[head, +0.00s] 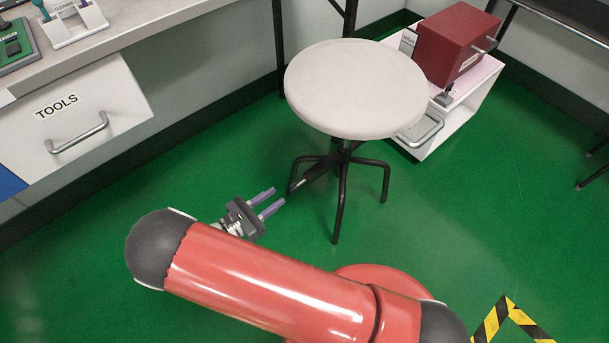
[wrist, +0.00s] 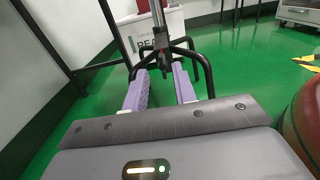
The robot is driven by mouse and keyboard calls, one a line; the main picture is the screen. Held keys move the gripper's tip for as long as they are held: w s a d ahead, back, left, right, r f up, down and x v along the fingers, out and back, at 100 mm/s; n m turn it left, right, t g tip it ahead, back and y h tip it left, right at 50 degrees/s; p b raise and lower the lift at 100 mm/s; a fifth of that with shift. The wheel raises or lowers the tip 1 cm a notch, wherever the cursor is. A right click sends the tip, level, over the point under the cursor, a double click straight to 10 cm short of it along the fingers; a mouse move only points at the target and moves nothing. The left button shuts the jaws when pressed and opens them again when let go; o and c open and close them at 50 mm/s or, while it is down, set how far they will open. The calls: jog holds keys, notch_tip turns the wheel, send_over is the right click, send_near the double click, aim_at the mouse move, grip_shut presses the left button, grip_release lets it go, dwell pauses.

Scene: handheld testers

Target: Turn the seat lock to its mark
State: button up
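The stool has a round pale seat (head: 356,88) on a dark column with several curved black legs (head: 340,210). A dark lever-like part (head: 318,172) slants out to the left below the seat; it may be the seat lock.
A white cart (head: 455,125) with a red box (head: 456,48) stands behind the stool at the right. A white drawer (head: 75,115) labelled TOOLS is at the left under a counter. Green floor (head: 530,190) is open at the right, with yellow-black tape (head: 492,320) at the front.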

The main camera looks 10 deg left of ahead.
aim_at(293, 184)
jog(key=x, duration=0.7)
jog(key=shift+d, duration=0.15)
grip_shut()
